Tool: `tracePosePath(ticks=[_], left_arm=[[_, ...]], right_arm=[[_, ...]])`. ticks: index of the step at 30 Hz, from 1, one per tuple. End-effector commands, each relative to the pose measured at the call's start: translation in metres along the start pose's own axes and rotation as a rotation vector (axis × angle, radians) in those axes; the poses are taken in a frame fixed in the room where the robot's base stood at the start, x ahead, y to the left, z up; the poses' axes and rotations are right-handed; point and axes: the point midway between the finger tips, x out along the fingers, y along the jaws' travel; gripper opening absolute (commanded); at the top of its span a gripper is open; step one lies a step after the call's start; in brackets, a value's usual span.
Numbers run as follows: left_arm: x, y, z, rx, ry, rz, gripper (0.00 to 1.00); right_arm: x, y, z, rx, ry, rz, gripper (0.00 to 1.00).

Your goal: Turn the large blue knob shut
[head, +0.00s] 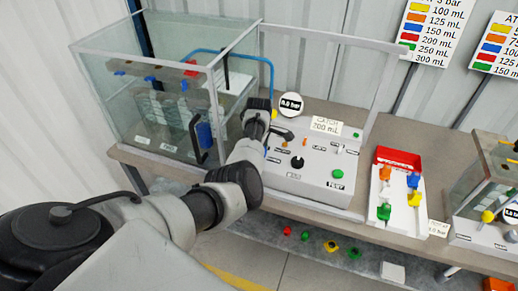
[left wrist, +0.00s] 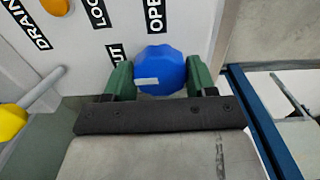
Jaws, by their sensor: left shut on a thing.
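The large blue knob (left wrist: 160,70) is in the left wrist view, on a pale panel. A white mark on its face lies to the left of its middle. An OPEN label (left wrist: 155,16) is above it, and a partly hidden label ending in "UT" (left wrist: 115,52) is to its upper left. My left gripper (left wrist: 160,78) has its two green fingers on either side of the knob, shut on it. In the head view my left arm reaches the left part of the pump panel and hides the knob. My right gripper is not in view.
The left wrist view also shows an orange knob (left wrist: 55,6) and a yellow-ended lever (left wrist: 12,121). In the head view, a glass tank (head: 150,100) stands left of my arm. A round gauge (head: 290,104) and a black knob (head: 297,162) are on the panel to its right.

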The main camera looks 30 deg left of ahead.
Motion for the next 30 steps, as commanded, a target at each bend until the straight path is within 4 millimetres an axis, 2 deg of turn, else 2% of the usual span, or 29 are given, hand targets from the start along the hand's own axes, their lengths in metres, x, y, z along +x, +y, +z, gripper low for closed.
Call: tracePosePath(ticks=[8,9,13,14,23,26,30], left_arm=[[-0.003,0.002,-0.001,-0.006,0.0,0.006,0.32],[-0.003,0.002,-0.001,-0.006,0.0,0.006,0.59],[-0.002,0.001,-0.001,-0.004,0.0,0.005,0.79],[-0.002,0.001,-0.001,-0.004,0.0,0.004,0.81],[-0.003,0.001,0.0,-0.002,-0.001,0.003,0.81],[-0.013,0.001,0.0,-0.002,0.0,0.005,0.81],[-0.038,0.002,0.0,-0.003,0.0,0.008,0.81]], right_arm=[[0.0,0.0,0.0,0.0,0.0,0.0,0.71],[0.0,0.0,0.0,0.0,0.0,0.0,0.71],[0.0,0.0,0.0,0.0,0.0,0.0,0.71],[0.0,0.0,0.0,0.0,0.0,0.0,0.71],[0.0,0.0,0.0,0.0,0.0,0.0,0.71],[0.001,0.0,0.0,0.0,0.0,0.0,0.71],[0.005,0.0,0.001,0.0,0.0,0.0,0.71]])
